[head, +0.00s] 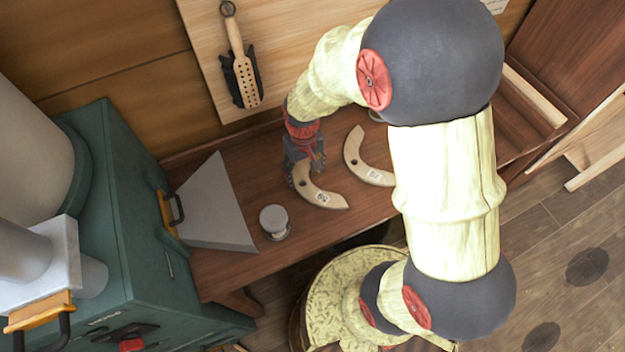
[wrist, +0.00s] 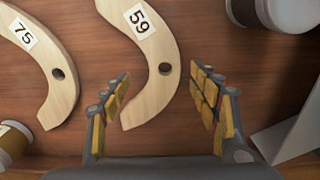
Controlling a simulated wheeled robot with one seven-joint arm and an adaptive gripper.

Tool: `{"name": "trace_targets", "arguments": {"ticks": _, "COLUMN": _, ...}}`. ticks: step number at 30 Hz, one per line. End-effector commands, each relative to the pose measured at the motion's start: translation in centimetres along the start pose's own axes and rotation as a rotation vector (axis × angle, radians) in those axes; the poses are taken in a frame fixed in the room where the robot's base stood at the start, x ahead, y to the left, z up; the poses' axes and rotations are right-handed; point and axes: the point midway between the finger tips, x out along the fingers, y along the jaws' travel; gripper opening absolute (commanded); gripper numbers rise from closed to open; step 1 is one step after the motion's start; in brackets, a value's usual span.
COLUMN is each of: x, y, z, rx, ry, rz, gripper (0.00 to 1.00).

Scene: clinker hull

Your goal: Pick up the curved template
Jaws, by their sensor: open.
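Two pale wooden curved templates lie on the brown bench. The one labelled 59 (wrist: 162,62) has a dark hole and shows between my fingers in the wrist view; it appears to be the nearer template (head: 322,196) in the head view. The other, labelled 75 (wrist: 52,62), lies to its left in the wrist view and behind it to the right in the head view (head: 357,160). My gripper (wrist: 161,73) is open, its fingers on either side of one end of the 59 template. Contact is not visible. It also shows in the head view (head: 304,166).
A teal machine (head: 120,220) bounds the bench's left. A brush-like tool (head: 241,68) hangs on the back board. Another small container (wrist: 14,142) stands at the wrist view's lower left.

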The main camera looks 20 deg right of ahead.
Motion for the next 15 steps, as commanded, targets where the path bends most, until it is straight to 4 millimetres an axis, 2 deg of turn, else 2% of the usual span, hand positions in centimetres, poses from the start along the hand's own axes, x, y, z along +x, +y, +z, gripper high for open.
{"name": "trace_targets", "arguments": {"ticks": 6, "x": 3.4, "y": -0.5, "z": -0.1, "rx": 0.000, "ry": -0.004, "rz": 0.000, "gripper": 0.61}}
{"name": "trace_targets", "arguments": {"ticks": 9, "x": 4.3, "y": -0.5, "z": -0.1, "rx": 0.000, "ry": -0.003, "rz": 0.000, "gripper": 0.61}}
{"name": "trace_targets", "arguments": {"ticks": 15, "x": 4.5, "y": -0.5, "z": -0.2, "rx": 0.000, "ry": 0.000, "rz": 0.000, "gripper": 0.61}}
